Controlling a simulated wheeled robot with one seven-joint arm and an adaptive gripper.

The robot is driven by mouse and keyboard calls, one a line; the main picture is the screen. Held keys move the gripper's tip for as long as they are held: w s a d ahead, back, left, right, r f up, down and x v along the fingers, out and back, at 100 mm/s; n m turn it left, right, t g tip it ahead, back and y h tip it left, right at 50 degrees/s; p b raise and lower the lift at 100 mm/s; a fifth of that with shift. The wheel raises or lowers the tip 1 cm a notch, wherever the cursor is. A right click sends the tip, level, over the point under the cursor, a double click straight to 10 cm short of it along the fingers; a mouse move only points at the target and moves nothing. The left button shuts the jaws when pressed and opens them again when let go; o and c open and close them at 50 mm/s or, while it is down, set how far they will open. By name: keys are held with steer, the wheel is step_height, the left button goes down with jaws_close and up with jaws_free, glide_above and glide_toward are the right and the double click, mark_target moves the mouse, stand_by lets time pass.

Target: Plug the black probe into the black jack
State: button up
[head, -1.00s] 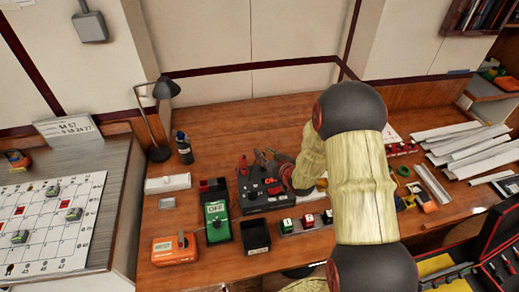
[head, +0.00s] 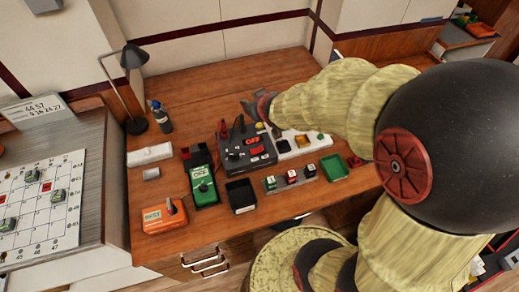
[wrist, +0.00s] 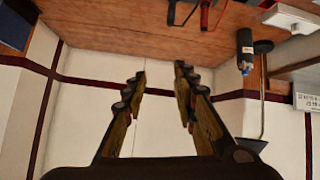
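A dark panel box (head: 248,156) with red parts stands on the wooden desk. A slim black upright piece (head: 239,123), which looks like the black probe, stands at its back edge beside a red upright piece (head: 224,129). In the wrist view a black piece (wrist: 172,12) and a red piece (wrist: 205,14) show at the top edge, beyond the fingers. My gripper (head: 263,106) is behind the box, apart from these pieces; in the wrist view its fingers (wrist: 159,80) are spread with nothing between them. I cannot make out which socket is the black jack.
A green OFF meter (head: 203,187), an orange device (head: 164,217), a black open bin (head: 241,195) and several small blocks (head: 291,176) stand in front. A lamp (head: 130,90) and bottle (head: 161,117) are at left. The desk behind the box is mostly clear.

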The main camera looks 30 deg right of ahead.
steer(key=s+a+r+g, duration=0.1)
steer(key=s+a+r, duration=0.2)
steer(key=s, duration=0.5)
steer(key=s+a+r+g+y, duration=0.1)
steer(key=s+a+r, duration=0.3)
steer(key=s, duration=0.4)
steer(key=s+a+r+g, duration=0.2)
steer(key=s+a+r, duration=0.1)
steer(key=s, duration=0.5)
steer(key=shift+s+a+r+y, duration=0.3)
steer(key=shift+a+r+y, duration=0.1)
steer(key=shift+a, duration=0.35)
